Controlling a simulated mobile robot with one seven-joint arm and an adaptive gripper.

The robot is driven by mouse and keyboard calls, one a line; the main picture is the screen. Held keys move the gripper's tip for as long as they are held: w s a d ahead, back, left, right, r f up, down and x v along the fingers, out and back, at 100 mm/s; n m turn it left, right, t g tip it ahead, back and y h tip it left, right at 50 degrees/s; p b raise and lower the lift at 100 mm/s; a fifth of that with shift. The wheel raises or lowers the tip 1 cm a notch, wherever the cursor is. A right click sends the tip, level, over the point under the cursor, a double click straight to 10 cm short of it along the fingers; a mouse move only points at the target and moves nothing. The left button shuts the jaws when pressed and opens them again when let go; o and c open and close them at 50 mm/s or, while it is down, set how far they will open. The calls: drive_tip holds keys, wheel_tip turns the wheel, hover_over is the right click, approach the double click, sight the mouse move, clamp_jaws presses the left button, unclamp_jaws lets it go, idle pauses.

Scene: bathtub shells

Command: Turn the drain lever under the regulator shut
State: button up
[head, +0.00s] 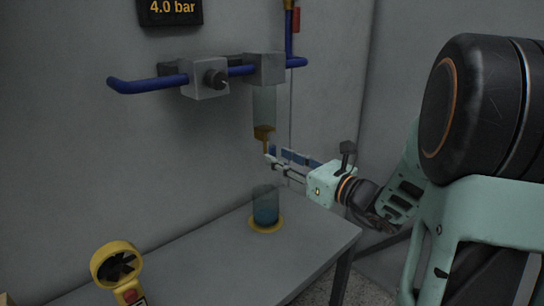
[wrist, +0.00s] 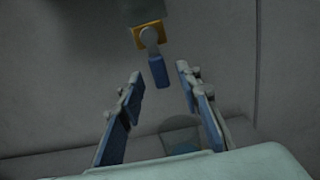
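The regulator (head: 207,78) is a grey block with a dark knob on a blue pipe. A clear bowl (head: 264,103) hangs to its right, with a brass drain fitting (head: 264,132) at its bottom. In the wrist view, the drain lever (wrist: 157,70) has a grey round pivot and a blue handle, hanging down and slightly right from the brass fitting (wrist: 150,34). My gripper (wrist: 159,76) is open, its two blue-padded fingers on either side of the handle's lower end, with gaps at both sides. In the head view, my gripper (head: 272,157) is just below the fitting.
A cup of blue liquid (head: 265,208) stands on a yellow disc (head: 266,226) on the grey table (head: 215,260), below the drain. A yellow fan-like device (head: 116,264) is at the front left. A display (head: 170,10) on the wall reads 4.0 bar.

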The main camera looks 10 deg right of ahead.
sight(274, 155)
drive_tip(key=shift+x, duration=1.9)
clamp_jaws()
